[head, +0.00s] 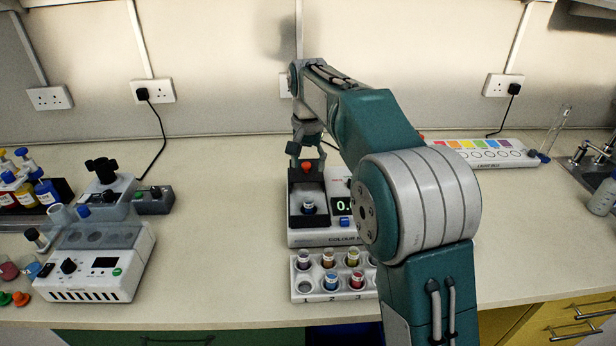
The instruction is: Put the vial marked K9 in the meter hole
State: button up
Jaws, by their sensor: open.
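The colour meter (318,237) stands at the middle of the bench, its lit display partly hidden by my arm. In its dark well sits a vial with a pale top and blue contents (308,206). An orange-red knob (306,167) shows on the dark part behind it. My gripper (306,150) is open and empty, just above and behind that knob; I cannot tell if it touches. A white rack (318,294) in front of the meter holds several vials with coloured contents, and its front-left hole is empty. I cannot read any vial's marking, so K9 is not identifiable.
A white control box (95,262) and a grey device (108,197) stand at left, with coloured bottles (25,190) beyond. A colour chart strip (480,152) lies at back right. The bench between the left box and the rack is clear.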

jog(key=s+d+r+n+t, duration=0.1)
jog(key=s+d+r, duration=0.25)
jog(key=s, duration=0.45)
jog(key=s+d+r+n+t, duration=0.1)
jog(key=s+d+r+t, duration=0.2)
jog(key=s, duration=0.4)
jog(key=s+d+f, duration=0.2)
jog(key=s+f, duration=0.1)
jog(key=s, duration=0.6)
jog(key=s+d+f+n+t, duration=0.1)
jog(key=s+d+f, duration=0.2)
jog(key=s, duration=0.6)
jog(key=shift+d+f+n+t, duration=0.2)
jog(key=shift+f+n+t, duration=0.1)
jog(key=shift+f, duration=0.05)
